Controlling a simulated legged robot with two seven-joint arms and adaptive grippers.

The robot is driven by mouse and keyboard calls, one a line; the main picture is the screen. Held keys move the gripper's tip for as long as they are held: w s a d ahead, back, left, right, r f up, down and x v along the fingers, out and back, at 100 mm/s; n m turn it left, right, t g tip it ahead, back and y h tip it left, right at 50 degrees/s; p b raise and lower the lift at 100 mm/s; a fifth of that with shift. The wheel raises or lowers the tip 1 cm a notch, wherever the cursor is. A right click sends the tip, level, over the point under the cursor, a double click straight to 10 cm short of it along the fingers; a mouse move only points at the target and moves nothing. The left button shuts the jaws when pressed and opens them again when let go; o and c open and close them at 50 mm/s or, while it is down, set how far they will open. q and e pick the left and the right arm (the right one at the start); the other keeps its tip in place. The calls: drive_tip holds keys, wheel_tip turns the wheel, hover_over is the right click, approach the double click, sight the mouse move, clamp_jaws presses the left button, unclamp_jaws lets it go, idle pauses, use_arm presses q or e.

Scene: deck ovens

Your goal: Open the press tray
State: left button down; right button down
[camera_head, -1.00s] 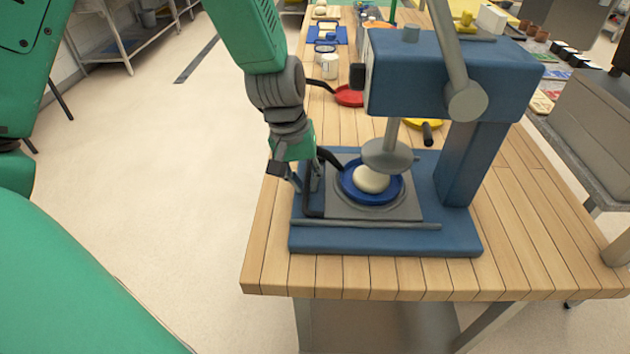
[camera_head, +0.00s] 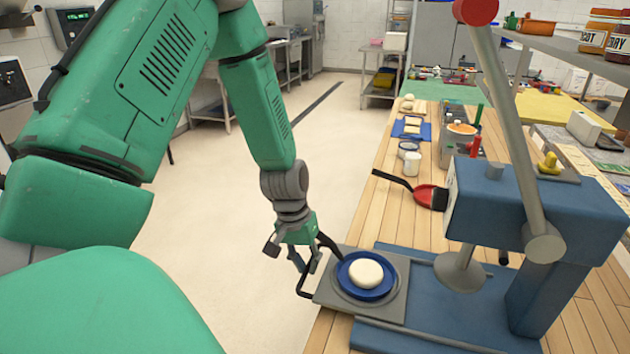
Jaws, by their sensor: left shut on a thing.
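The blue dough press (camera_head: 538,210) stands on the wooden table at the right, its long lever raised to a red knob. Its grey press tray (camera_head: 394,306) is slid out to the left, clear of the round press plate (camera_head: 461,272). On the tray lies a blue dish (camera_head: 347,284) with a pale dough ball (camera_head: 366,273) in it. My left gripper (camera_head: 305,272) is at the tray's dark handle (camera_head: 302,288), shut on it. The fingertips partly hide the handle. My right gripper is not in view.
White mugs (camera_head: 412,163), a blue board (camera_head: 424,131) and other kitchen things stand farther back. The floor (camera_head: 230,240) left of the table is clear.

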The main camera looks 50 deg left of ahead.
use_arm(q)
drive_tip(key=shift+w+a+r, duration=0.15)
drive_tip(key=shift+w, duration=0.15)
drive_tip(key=c, duration=1.9)
unclamp_jaws()
drive_tip(key=shift+a, duration=0.15)
drive_tip(key=shift+s, duration=0.1)
drive_tip(key=r, duration=0.3)
drive_tip(key=a+r, duration=0.1)
drive_tip(key=r, duration=0.3)
drive_tip(key=s+a+r, duration=0.1)
drive_tip(key=r, duration=0.3)
drive_tip(key=shift+r, duration=0.2)
